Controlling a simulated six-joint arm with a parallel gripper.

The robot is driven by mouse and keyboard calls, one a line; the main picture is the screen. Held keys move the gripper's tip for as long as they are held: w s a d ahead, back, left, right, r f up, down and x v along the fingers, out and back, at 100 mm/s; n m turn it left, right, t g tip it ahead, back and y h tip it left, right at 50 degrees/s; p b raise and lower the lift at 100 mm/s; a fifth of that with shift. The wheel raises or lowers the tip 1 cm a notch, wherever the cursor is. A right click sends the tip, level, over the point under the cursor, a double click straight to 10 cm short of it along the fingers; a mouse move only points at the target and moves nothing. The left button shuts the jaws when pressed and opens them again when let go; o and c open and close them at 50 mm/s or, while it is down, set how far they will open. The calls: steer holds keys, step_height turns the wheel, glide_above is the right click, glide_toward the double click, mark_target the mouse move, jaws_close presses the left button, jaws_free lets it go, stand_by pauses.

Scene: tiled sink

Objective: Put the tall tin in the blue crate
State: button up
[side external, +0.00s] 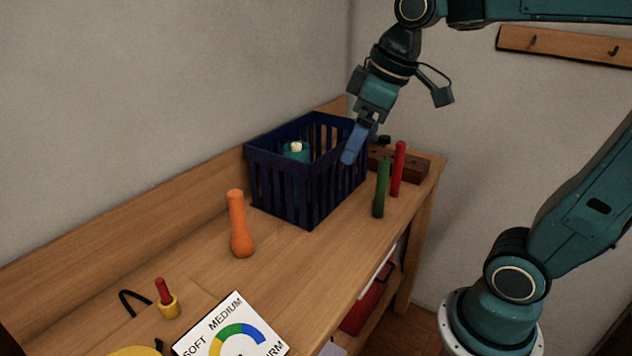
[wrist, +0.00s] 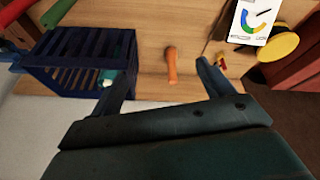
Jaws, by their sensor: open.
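The blue crate (side external: 311,206) stands on the wooden bench against the back wall; in the wrist view it is at the left (wrist: 62,85). A teal tin (side external: 290,156) with a white top stands inside the crate, partly hidden by its slats. The tin also shows in the wrist view (wrist: 107,76), beside one finger. My gripper (side external: 354,148) is open and empty, with its fingers seen in front of the crate's right upper rim. In the wrist view the space between its fingertips (wrist: 166,50) holds nothing; an orange object shows beyond.
An orange bottle-like object (side external: 239,228) stands left of the crate. A green rod (side external: 381,189) and a red rod (side external: 397,169) stand upright to the right, by a dark brown block (side external: 416,167). A dial card (side external: 235,330) and a small red-and-yellow item (side external: 167,299) are nearer the front left.

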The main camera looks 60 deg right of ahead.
steer(key=s+a+f+m+t, duration=0.1)
steer(key=s+f+m, duration=0.2)
steer(key=s, duration=0.7)
steer(key=shift+f+m, duration=0.3)
steer(key=shift+f, duration=0.6)
